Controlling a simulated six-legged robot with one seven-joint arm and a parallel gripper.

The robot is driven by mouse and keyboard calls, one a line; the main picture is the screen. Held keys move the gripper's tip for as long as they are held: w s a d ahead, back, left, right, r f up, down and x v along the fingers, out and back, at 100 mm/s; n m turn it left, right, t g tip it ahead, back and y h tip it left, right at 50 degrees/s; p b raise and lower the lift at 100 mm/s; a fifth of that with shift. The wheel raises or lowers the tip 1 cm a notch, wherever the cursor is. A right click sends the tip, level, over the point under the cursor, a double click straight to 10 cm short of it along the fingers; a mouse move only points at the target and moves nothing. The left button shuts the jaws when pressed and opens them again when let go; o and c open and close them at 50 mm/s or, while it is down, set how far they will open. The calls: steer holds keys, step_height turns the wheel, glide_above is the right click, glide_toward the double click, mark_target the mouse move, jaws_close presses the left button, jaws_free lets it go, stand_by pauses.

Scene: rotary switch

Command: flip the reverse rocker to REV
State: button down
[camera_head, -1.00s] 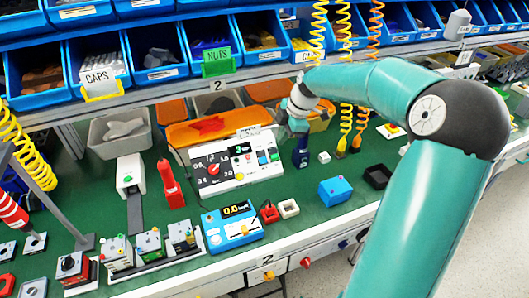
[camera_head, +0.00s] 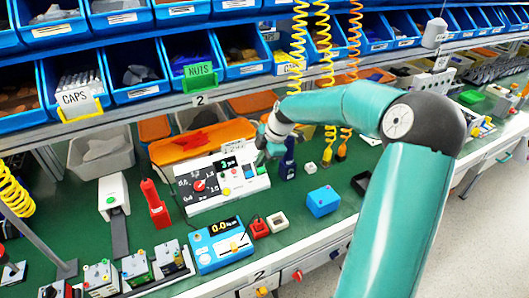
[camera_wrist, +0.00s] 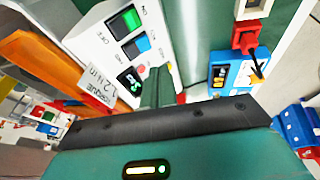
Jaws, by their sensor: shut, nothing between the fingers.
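The white control panel (camera_head: 205,203) stands on the green bench, with a red-knobbed dial (camera_head: 199,185) at left and a small display above. In the wrist view the panel (camera_wrist: 95,32) shows a green rocker (camera_wrist: 124,19) and a blue rocker (camera_wrist: 136,45). The blue one appears to be the reverse rocker; its labels are too small to read surely, and I cannot tell which way it is tipped. My gripper (camera_head: 268,152) is shut and empty by the panel's upper right end. In the wrist view its teal fingers (camera_wrist: 156,82) lie beside the display, apart from the blue rocker.
A dark blue bottle (camera_head: 288,160) stands right beside my gripper. An orange bin (camera_head: 165,153) is behind the panel. Coiled cords (camera_head: 298,50) hang above.

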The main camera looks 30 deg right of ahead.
mark_target(248, 175)
steer(key=x, duration=0.2)
steer(key=w+x, duration=0.1)
steer(key=x, duration=0.1)
steer(key=d+x, duration=0.1)
steer(key=x, duration=0.2)
steer(key=shift+w+a, duration=0.1)
steer(key=shift+w, duration=0.1)
steer(key=shift+w+f, duration=0.25)
steer(key=shift+f, duration=0.15)
steer(key=shift+f+t, duration=0.3)
steer(key=shift+w, duration=0.1)
steer(key=shift+r, duration=0.2)
steer(key=shift+r, duration=0.7)
steer(key=shift+r, duration=0.1)
